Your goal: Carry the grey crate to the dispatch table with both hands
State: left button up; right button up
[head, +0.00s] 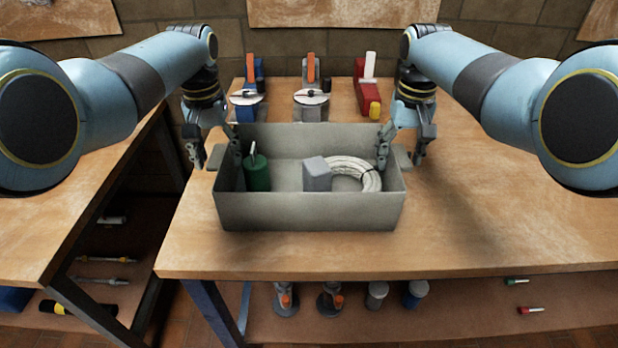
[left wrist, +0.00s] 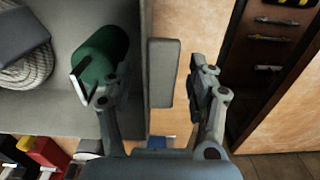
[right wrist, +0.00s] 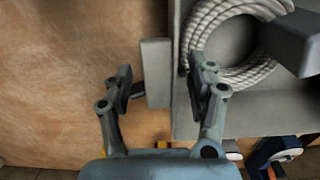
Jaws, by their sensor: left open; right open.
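The grey crate (head: 310,212) stands on a wooden table (head: 480,230), with a green cylinder (head: 257,175), a grey block (head: 317,175) and a coil of pale rope (head: 362,172) inside. My left gripper (head: 216,156) is open at the crate's left side handle. In the left wrist view its fingers lie on either side of this handle (left wrist: 163,74), one over the crate's inside. My right gripper (head: 402,156) is open at the right side handle (right wrist: 156,72), with one finger over the inside and one outside. Which table is the dispatch table cannot be told.
Clamp-like devices in blue (head: 249,100), grey (head: 311,103) and red (head: 368,92) stand behind the crate. A second wooden table (head: 60,210) is at the left, across a gap. Several items lie on a lower shelf. The tabletop right of the crate is clear.

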pick_arm(q)
grip_shut()
pick_arm(e)
grip_shut()
pick_arm(q)
jog(key=shift+w+r, duration=0.1)
jog(key=shift+r, duration=0.1)
pick_arm(e)
jog(key=shift+w+r, duration=0.1)
jog(key=shift+r, duration=0.1)
